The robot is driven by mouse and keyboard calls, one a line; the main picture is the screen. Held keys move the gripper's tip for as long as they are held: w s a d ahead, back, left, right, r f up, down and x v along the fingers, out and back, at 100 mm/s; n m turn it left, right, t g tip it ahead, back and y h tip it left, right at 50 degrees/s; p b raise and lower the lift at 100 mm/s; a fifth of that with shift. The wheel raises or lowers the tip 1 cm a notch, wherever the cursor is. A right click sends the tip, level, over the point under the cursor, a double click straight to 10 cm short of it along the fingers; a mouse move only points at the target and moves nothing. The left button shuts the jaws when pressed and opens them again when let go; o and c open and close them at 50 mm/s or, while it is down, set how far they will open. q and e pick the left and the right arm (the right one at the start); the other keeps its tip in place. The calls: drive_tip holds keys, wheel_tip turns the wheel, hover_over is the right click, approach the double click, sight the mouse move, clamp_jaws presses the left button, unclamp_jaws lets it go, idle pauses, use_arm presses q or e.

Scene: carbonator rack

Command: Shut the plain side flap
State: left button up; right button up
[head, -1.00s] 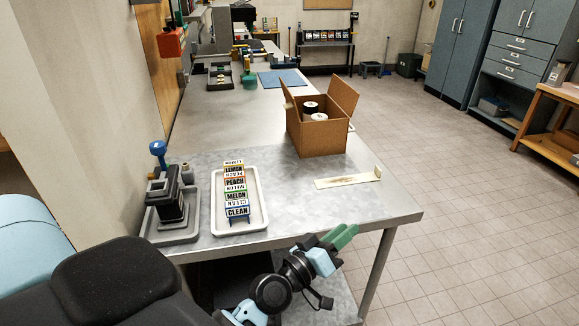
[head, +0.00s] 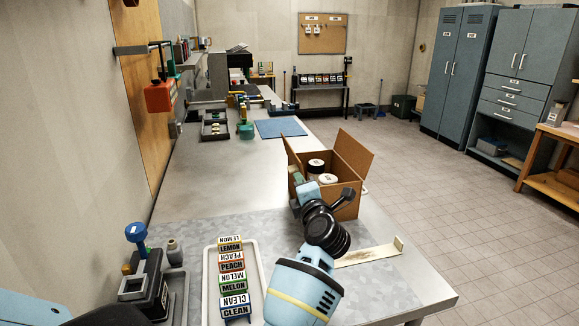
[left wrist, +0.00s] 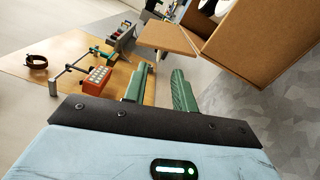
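The brown cardboard box (head: 345,207) stands open on the metal bench, with white-topped, dark-rimmed containers inside. Its left flap (head: 293,152) and right flap (head: 356,149) both stand up and lean outward. I see no marking on either flap. My left gripper (head: 296,180) is at the box's left side, just below the left flap, partly hidden by its own wrist. In the left wrist view its green fingers (left wrist: 159,77) are apart with nothing between them. A flap (left wrist: 166,37) and the box wall (left wrist: 262,48) show beyond the fingertips; contact cannot be told. My right gripper is not in view.
A white tray of labelled blocks (head: 233,266) and a dark device with a blue knob (head: 143,276) stand at the front left. A pale strip (head: 370,255) lies right of my arm. A blue mat (head: 280,128) lies behind the box. The bench middle is clear.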

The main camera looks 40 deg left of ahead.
sight(293, 171)
use_arm(q)
drive_tip(key=x, duration=0.8)
drive_tip(key=shift+b, duration=0.3)
clamp_jaws()
idle(0.3)
